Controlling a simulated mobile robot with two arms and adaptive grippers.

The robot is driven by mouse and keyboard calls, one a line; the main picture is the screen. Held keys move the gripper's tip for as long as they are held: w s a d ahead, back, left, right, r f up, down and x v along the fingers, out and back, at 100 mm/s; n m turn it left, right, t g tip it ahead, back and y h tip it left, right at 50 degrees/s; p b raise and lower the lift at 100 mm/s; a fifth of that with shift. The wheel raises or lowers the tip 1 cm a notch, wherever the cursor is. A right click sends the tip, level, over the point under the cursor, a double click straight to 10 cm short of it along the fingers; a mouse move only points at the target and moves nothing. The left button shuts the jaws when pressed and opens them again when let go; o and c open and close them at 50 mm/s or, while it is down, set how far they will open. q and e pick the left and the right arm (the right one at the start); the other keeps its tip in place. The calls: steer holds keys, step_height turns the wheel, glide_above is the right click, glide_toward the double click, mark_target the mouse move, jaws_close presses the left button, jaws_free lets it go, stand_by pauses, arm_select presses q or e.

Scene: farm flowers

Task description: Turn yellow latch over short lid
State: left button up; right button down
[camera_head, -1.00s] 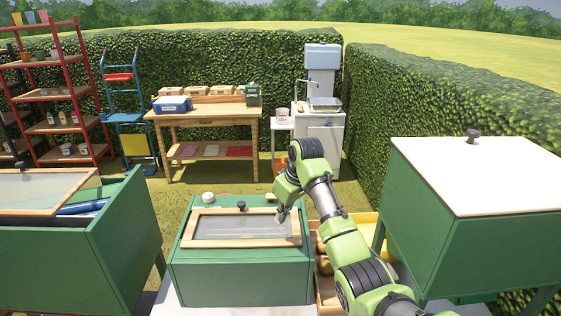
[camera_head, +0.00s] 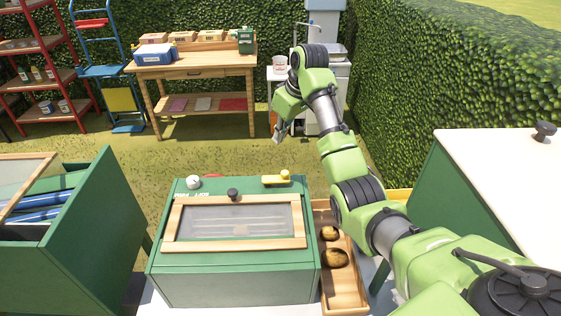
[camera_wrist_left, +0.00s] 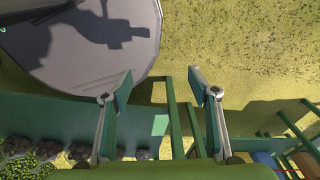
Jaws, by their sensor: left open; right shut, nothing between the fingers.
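The yellow latch (camera_head: 276,179) sits on the green box (camera_head: 237,286) in the head view, on the strip behind the lid's back right corner. Its arm points left along the back edge of the lid; I cannot tell whether it overlaps the frame. The lid (camera_head: 181,221) is a wood-framed clear panel with a black knob, lying closed on the box. My right gripper (camera_head: 281,131) is shut and empty, raised above and behind the latch, apart from it. My left gripper (camera_wrist_left: 160,86) is open and empty in the left wrist view; the head view does not show it.
A white round knob (camera_head: 193,182) is at the box's back left. A wooden tray (camera_head: 344,290) with brown potatoes stands right of the box. Green bins flank it: an open one (camera_head: 105,215) left, a white-topped one (camera_head: 490,160) right. The left wrist view shows a grey round surface (camera_wrist_left: 85,50).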

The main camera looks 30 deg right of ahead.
steer(key=p, duration=0.4)
glide_above(280, 175)
steer(key=w+a, duration=0.1)
steer(key=w, duration=0.3)
steer(key=f, duration=0.9)
steer(key=shift+s+a+f, duration=0.1)
steer(key=shift+s+f, duration=0.1)
steer(key=shift+f, duration=0.05)
steer(key=shift+s+d+f+p, duration=0.15)
steer(key=shift+s+d+p, duration=0.15)
steer(key=shift+s+p, duration=0.25)
steer(key=shift+s+d+f+p, duration=0.1)
steer(key=shift+s+d+p, duration=0.25)
steer(key=shift+s, duration=0.3)
steer(key=shift+s+f+p, duration=0.15)
steer(key=shift+s+p, duration=0.2)
steer(key=shift+s, duration=0.2)
steer(key=shift+s+d+f, duration=0.1)
steer(key=shift+f, duration=0.1)
